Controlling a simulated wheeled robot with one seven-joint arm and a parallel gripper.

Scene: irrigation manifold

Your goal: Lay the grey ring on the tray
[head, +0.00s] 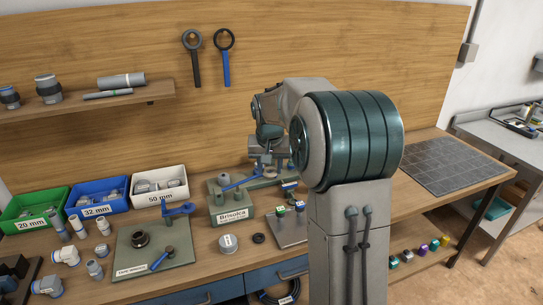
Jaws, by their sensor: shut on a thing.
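My gripper (268,161) is at the back of the bench, partly hidden by my own arm, above a green-grey block with a blue lever. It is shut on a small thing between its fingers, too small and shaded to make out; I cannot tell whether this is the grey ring. A small dark ring (259,238) lies flat on the bench in front of the block labelled Brisolca. A shallow dark tray (508,124) with a few items stands on the metal side table at the right; I cannot tell whether it is the task's tray.
Green (33,222), blue (97,204) and white (160,200) bins hold fittings at the left. A green-grey plate (178,256) with blue-handled parts lies in front. A round labelled tin (228,244) stands near the dark ring. A gridded dark mat (455,163) lies bare at right.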

